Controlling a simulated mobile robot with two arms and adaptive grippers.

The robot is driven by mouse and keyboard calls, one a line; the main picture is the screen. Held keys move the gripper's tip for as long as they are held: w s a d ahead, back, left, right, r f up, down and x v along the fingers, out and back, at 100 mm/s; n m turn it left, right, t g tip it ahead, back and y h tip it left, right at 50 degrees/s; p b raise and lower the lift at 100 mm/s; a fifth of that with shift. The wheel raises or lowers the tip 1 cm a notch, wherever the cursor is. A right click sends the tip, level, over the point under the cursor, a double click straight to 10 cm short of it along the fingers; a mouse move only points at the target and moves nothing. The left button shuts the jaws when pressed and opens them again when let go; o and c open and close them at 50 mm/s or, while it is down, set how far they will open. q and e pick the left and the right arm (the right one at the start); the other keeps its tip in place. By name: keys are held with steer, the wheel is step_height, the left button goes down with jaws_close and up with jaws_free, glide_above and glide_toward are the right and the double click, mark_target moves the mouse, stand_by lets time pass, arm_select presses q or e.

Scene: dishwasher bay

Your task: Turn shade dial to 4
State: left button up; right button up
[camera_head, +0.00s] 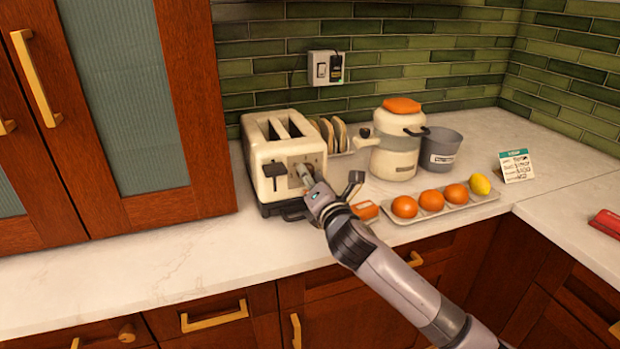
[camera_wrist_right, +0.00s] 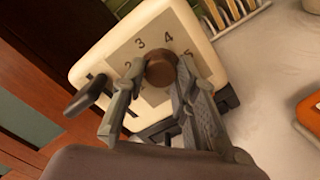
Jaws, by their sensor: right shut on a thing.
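The cream toaster (camera_head: 258,157) stands on the counter with its control face toward me. In the right wrist view its front panel (camera_wrist_right: 125,52) shows the numbers 2, 3, 4 and 5 around a round brown shade dial (camera_wrist_right: 160,69). I cannot make out a pointer mark on the dial. My right gripper (camera_head: 305,174) is at the toaster's front; in the wrist view its fingers (camera_wrist_right: 157,76) are shut on the dial, one on each side. The dark lever (camera_head: 274,170) is left of the dial. The fingers hide the dial in the head view. My left gripper is out of view.
Bread slices in a rack (camera_head: 329,131) stand behind the toaster at right. A cream jar (camera_head: 396,150), a grey bin (camera_head: 441,147) and a tray (camera_head: 455,206) of oranges and a lemon are further right. Bare counter (camera_head: 130,277) lies in front and left.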

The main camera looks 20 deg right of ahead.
jaws_close()
steer(key=shift+m, duration=0.3)
steer(key=m+p, duration=0.7)
steer(key=m, duration=1.2)
steer(key=shift+f, duration=0.1)
stand_by(0.4)
steer(key=o, duration=0.6)
jaws_free()
steer(key=o, duration=0.4)
